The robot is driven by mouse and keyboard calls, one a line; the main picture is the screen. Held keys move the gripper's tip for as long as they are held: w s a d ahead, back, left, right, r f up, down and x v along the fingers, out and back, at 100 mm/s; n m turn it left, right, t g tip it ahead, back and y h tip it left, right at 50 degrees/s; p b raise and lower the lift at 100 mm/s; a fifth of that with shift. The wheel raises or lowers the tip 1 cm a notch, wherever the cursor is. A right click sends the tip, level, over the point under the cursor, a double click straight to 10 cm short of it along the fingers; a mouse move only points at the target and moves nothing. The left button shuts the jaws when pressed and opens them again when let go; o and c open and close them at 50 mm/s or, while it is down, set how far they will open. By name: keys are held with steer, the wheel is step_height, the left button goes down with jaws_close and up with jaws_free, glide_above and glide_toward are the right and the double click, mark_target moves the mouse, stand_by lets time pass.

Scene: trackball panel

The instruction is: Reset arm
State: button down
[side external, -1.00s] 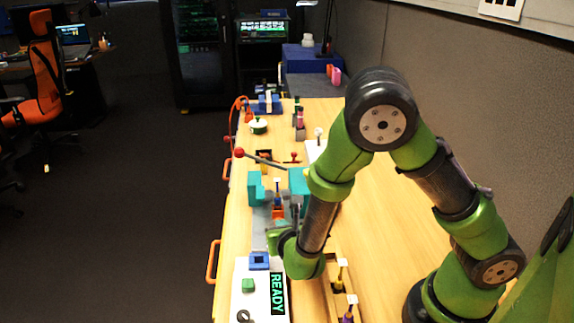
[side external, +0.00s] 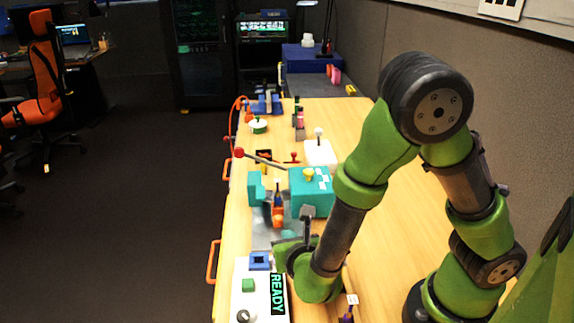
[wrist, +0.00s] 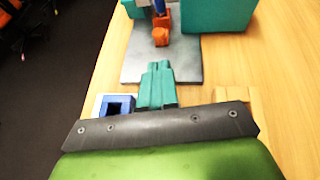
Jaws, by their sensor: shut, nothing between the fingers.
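My gripper (wrist: 157,68) shows in the wrist view as two teal fingers pressed together with nothing between them. It is over the front of a grey metal plate (wrist: 187,70), beside a blue square socket (wrist: 117,106). In the side external view my green hand is just right of that blue socket (side external: 260,261), and the fingertips are hard to make out. A white panel (side external: 240,287) there carries a green button (side external: 248,285), a dark knob (side external: 243,316) and a display (side external: 278,294) reading READY.
A red-tipped lever (side external: 239,152) sticks out to the left. A white box (side external: 320,152) stands behind. The table (side external: 372,240) is bare to the right.

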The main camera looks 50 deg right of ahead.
steer(key=v, duration=0.5)
steer(key=s+d+r+m+g+y, duration=0.1)
steer(key=s+d+r+m+g, duration=0.25)
steer(key=m, duration=0.55)
steer(key=s+d+r+m+g+y, duration=0.1)
steer(key=s+d+r+m+g, duration=0.1)
steer(key=d+m+g, duration=0.45)
step_height(320, 180, up, 12)
steer(key=a+m+t+y, duration=0.3)
steer(key=m+t+y, duration=0.4)
steer(key=m, duration=1)
steer(key=shift+s+f+y, duration=0.2)
steer(key=shift+s+y, duration=0.1)
steer(key=shift+s, duration=0.2)
